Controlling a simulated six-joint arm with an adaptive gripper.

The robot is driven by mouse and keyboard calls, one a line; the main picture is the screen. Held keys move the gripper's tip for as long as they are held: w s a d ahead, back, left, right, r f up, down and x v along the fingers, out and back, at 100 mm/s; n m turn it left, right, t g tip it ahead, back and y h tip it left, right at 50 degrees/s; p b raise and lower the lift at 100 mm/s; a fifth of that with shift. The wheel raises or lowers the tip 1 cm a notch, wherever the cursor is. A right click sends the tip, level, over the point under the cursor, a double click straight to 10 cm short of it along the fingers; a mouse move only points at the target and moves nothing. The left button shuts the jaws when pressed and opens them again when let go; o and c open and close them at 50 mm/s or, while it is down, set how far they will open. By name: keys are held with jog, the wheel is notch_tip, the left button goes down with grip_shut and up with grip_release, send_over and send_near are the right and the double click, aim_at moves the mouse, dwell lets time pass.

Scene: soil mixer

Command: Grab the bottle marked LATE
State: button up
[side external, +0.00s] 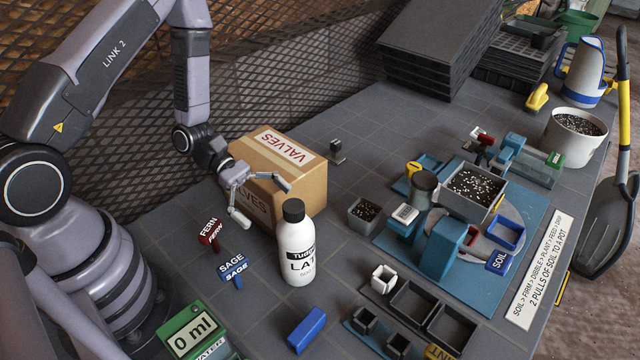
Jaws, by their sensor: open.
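A white bottle (296,250) with a black cap stands upright on the grey table at the front middle. Its label is partly turned away; I can read "LA" in large letters and a dark band above it. My gripper (262,204) is above and to the left of the bottle, in front of the cardboard box. Its fingers are spread open with nothing between them, and I cannot tell how far it is from the bottle in depth.
The cardboard box (312,188) marked VALVES stands behind the bottle. FERN (209,229) and SAGE (232,266) markers are to the left. A blue block (306,330) lies in front. The soil station (441,262) is to the right.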

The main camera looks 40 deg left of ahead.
aim_at(294, 227)
jog(key=x, duration=0.6)
jog(key=shift+r, duration=0.2)
jog(key=c, duration=1.2)
jog(key=shift+c, duration=0.5)
jog(key=shift+r, duration=0.1)
